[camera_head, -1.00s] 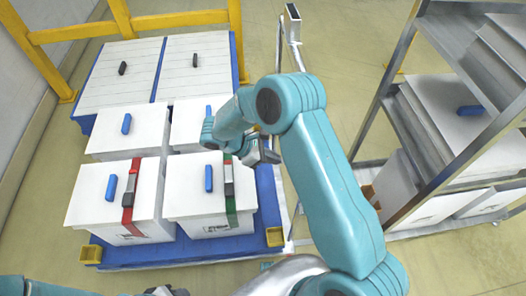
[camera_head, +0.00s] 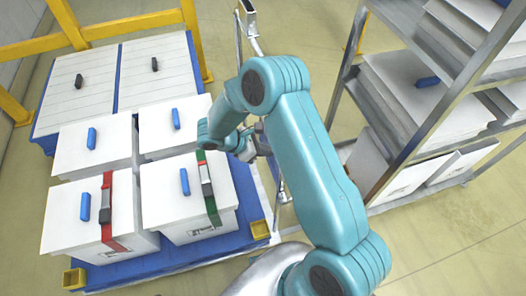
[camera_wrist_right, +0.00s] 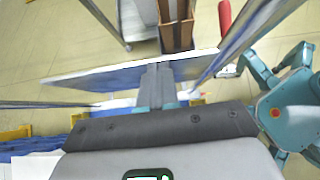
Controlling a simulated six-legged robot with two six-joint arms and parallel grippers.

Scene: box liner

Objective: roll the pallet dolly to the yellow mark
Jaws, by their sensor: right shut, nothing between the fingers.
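A blue pallet base (camera_head: 190,248) with yellow corner pieces carries several white lidded boxes at the left of the head view. I cannot tell whether it is the dolly. A grey metal tube frame (camera_head: 248,22) stands along its right side, largely hidden by my right arm. My right gripper (camera_head: 258,143) is shut and empty, over the right edge of the load near the frame. In the wrist view my gripper (camera_wrist_right: 158,72) points at a pale panel (camera_wrist_right: 95,78); contact is unclear. A thin yellow strip (camera_head: 361,40) lies on the floor near the shelf. My left gripper is out of view.
A red-strapped box (camera_head: 88,214) and a green-strapped box (camera_head: 188,195) are at the front. A yellow rail (camera_head: 130,25) stands behind the load. A grey shelf rack (camera_head: 345,90) holds more boxes at right. Open floor lies between load and rack.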

